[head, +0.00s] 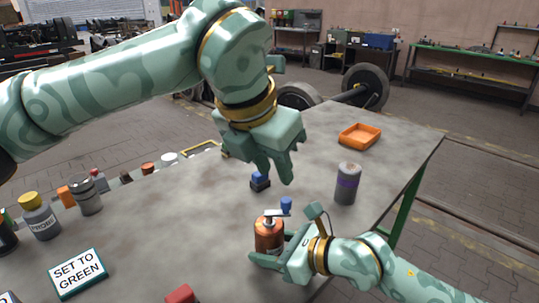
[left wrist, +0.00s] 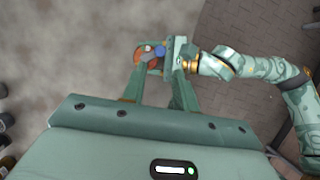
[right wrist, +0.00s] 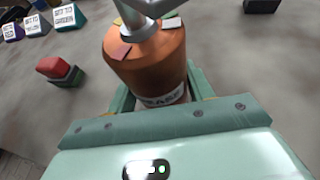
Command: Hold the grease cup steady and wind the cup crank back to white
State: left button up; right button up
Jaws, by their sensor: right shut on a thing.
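The grease cup (head: 268,237), an orange cylinder, stands upright on the grey table in the head view. My right gripper (head: 266,256) is shut on its lower body; the far finger is mostly hidden. The cup crank (head: 277,213) sits on top, its arm reaching right to a blue knob (head: 286,203). My left gripper (head: 278,172) hangs above and behind the cup, open and empty. The left wrist view shows the knob (left wrist: 160,50) beyond its fingers.
A grey can with a purple band (head: 347,184) stands to the right, an orange tray (head: 360,136) farther back. A "SET TO GREEN" sign (head: 78,272), a red block (head: 180,294) and bottles (head: 38,216) are left.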

aim_at(286, 199)
pick_arm(q)
jog(key=x, duration=1)
jog(key=shift+d, duration=0.1)
grip_shut()
jog(key=shift+w, duration=0.1)
jog(key=n, duration=0.2)
jog(key=w+n+y, duration=0.1)
jog(key=n, duration=0.1)
jog(key=shift+t, duration=0.4)
